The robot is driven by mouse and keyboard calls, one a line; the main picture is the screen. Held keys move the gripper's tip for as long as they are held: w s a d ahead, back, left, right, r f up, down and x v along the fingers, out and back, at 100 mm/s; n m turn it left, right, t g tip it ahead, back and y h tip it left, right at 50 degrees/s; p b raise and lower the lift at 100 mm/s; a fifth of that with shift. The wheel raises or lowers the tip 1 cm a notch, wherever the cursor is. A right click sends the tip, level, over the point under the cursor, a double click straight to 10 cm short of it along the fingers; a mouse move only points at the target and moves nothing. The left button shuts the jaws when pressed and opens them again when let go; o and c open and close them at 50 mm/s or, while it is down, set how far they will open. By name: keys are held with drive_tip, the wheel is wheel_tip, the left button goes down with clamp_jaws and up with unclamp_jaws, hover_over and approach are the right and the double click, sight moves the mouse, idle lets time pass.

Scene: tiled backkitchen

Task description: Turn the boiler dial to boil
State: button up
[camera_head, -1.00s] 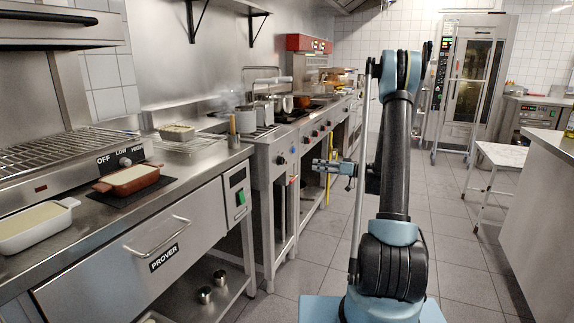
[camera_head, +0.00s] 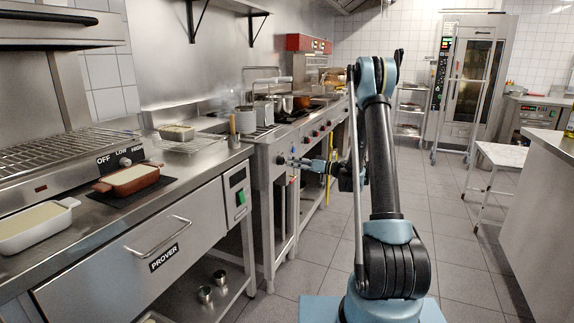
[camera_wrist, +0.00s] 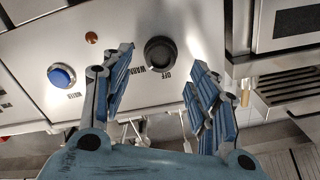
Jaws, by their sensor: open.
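The black round dial (camera_wrist: 160,53) is on a pale metal panel (camera_wrist: 200,22) in the wrist view. "OFF" and "WARM" are printed beside it; no "BOIL" label is readable, and the left finger covers part of the panel. My gripper (camera_wrist: 156,68) is open, its blue fingers spread to either side of the dial in the picture. I see no finger touching the dial. In the head view my gripper (camera_head: 299,163) reaches left to the front panel (camera_head: 270,172) of the counter line, where the dial is too small to make out surely.
A blue button (camera_wrist: 61,76) and a small brown light (camera_wrist: 91,37) share the panel. A grill dial marked OFF, LOW, HIGH (camera_head: 126,162) and a brown dish (camera_head: 128,180) are at left. A white table (camera_head: 503,155) stands right.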

sight(284, 161)
drive_tip(key=shift+x, duration=2.45)
drive_tip(key=shift+c, duration=0.5)
